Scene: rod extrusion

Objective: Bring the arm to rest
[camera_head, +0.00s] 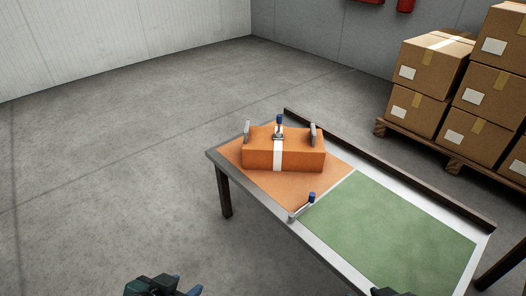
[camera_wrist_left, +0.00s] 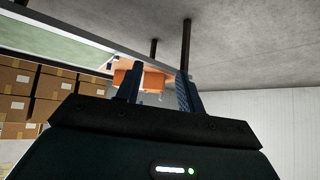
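My left gripper shows in the left wrist view (camera_wrist_left: 160,70) with its two fingers apart and nothing between them. In the head view only its dark top (camera_head: 152,286) shows at the bottom edge, off the table's near side. Dark parts of my right arm's end (camera_head: 388,292) barely show at the bottom edge; its fingers cannot be made out. An orange block (camera_head: 259,159) with a white band and grey upright pieces sits on the orange half of the table, well away from both grippers. It also shows, upside down, in the left wrist view (camera_wrist_left: 153,80).
The table (camera_head: 344,272) has an orange area (camera_head: 238,161) and a green area (camera_head: 395,235), with a dark rail along the far edge. A small blue-knobbed lever (camera_head: 303,206) stands at the near edge. Cartons (camera_head: 425,68) are stacked on a pallet at right. The left floor is clear.

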